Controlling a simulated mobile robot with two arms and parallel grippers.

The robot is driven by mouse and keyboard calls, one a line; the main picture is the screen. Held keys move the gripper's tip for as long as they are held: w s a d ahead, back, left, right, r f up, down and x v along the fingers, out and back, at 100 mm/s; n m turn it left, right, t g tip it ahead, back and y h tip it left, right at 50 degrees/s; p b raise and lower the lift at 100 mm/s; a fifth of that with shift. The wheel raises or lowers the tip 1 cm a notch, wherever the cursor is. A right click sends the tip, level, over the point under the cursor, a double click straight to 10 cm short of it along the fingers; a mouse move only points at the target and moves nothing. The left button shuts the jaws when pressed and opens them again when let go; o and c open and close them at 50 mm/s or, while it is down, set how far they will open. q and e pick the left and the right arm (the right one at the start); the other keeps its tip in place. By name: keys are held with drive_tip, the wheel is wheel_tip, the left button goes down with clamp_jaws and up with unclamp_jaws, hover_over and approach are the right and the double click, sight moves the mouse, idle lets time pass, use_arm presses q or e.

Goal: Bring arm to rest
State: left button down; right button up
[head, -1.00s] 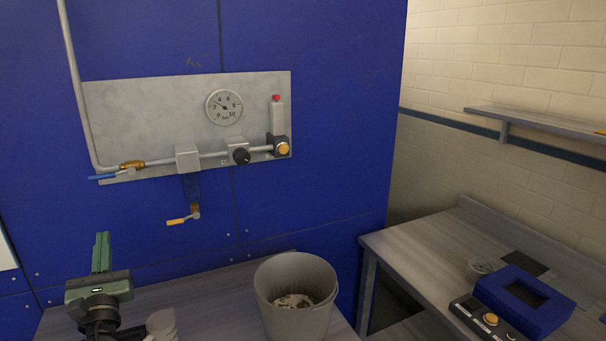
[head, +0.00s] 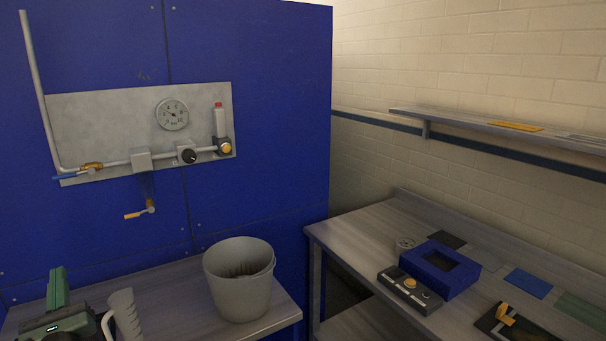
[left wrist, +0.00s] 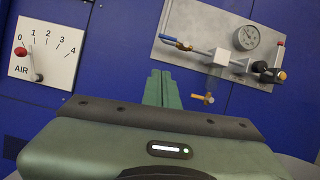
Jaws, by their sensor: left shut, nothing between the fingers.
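My left gripper (head: 57,290) is at the lower left of the head view, its green fingers closed together and pointing up, with nothing between them. In the left wrist view its closed fingers (left wrist: 161,90) stand in front of the blue panel, apart from the fittings. My right gripper is not in view. The grey metal plate (head: 80,120) on the blue panel carries a pressure gauge (head: 172,114), a pipe with valves and a yellow-handled drain valve (head: 140,210) below it.
A grey bucket (head: 240,285) and a grey jug (head: 125,315) stand on the bench by my left gripper. The right-hand bench (head: 350,235) holds a blue box (head: 440,268), a control box (head: 410,288) and flat pieces. A wall shelf (head: 460,122) hangs above. An air dial (left wrist: 40,50) shows in the wrist view.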

use_arm(q)
drive_tip(key=s+d+f+n+g+h, duration=0.1)
drive_tip(key=s+d+f+n+g, duration=0.3)
drive_tip(key=f, duration=0.3)
drive_tip(key=s+d+f+n+g+h, duration=0.2)
drive_tip(key=s+f+n, duration=0.1)
drive_tip(key=f+n, duration=0.4)
drive_tip(key=s+d+f+n+g+h, duration=0.1)
drive_tip(key=s+d+f+n+g, duration=0.25)
drive_tip(key=f, duration=0.45)
drive_tip(key=s+d+f+n+g+h, duration=0.35)
drive_tip(key=s+d+n, duration=0.25)
drive_tip(key=s+d, duration=0.3)
drive_tip(key=s+d+f+n+g+h, duration=0.2)
drive_tip(key=s+d+f+n+h, duration=0.3)
drive_tip(key=s+d, duration=0.35)
wheel_tip(320, 180, down, 24)
drive_tip(key=s+g, duration=0.2)
drive_tip(key=s+a+f, duration=0.3)
drive_tip(key=s+f, duration=1.4)
drive_tip(key=shift+f+g+y, duration=0.3)
drive_tip(key=shift+g+y, duration=0.05)
drive_tip(key=shift+g, duration=0.05)
drive_tip(key=shift+n, duration=0.25)
